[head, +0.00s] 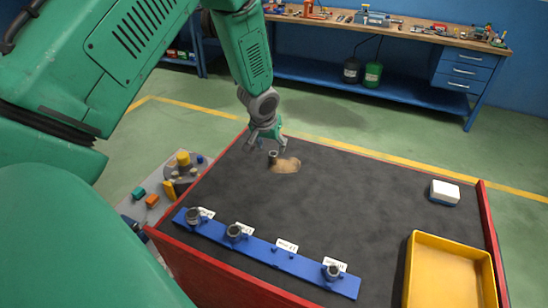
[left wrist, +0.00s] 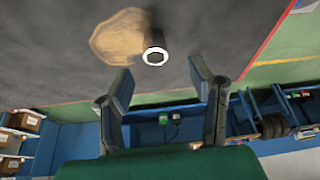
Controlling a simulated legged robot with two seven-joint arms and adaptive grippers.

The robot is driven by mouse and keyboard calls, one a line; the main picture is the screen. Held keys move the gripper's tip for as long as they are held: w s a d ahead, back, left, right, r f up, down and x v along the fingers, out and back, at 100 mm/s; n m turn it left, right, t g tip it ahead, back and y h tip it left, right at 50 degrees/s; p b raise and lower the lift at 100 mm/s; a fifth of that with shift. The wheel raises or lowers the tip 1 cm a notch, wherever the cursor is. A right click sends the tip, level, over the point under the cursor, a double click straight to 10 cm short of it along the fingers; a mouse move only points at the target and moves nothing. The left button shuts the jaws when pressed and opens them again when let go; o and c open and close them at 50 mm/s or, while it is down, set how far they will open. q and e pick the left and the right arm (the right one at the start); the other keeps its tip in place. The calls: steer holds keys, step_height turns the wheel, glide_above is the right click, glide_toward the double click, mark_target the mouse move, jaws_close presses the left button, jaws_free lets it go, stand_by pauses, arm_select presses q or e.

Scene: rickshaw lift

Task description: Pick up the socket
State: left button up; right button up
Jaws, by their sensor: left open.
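The socket (head: 272,157) is a small dark cylinder standing on the dark table top, beside a tan stain. In the left wrist view the socket (left wrist: 155,56) shows a pale ring-shaped end, just beyond the fingertips and between their lines. My left gripper (head: 266,147) is just above and beside the socket. In the left wrist view its two fingers (left wrist: 168,82) are apart with nothing between them. A blue rail (head: 265,252) near the table's front edge holds several dark sockets with white labels. My right gripper is not in view.
The table has red raised edges (head: 487,225). A yellow tray (head: 450,272) sits at the front right, with a white box (head: 444,193) behind it. The middle of the table is clear. A workbench (head: 385,28) stands along the far wall.

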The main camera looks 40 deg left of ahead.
mark_target(272, 153)
arm_select(q)
steer(key=shift+a+f, duration=0.15)
steer(key=shift+f, duration=0.4)
steer(key=shift+w+d+f+p, duration=0.15)
steer(key=shift+w+f, duration=0.1)
steer(key=shift+f, duration=0.3)
steer(key=shift+w+d+f+p, duration=0.15)
steer(key=shift+w+f, duration=0.1)
steer(key=shift+f, duration=0.35)
steer(key=shift+w+d+f+p, duration=0.15)
steer(key=shift+w+f, duration=0.1)
steer(key=shift+f, duration=0.3)
steer(key=shift+s+a, duration=0.15)
steer(key=shift+a, duration=0.15)
steer(key=c, duration=0.3)
steer(key=shift+a+f, duration=0.1)
steer(key=shift+a, duration=0.1)
jaws_close()
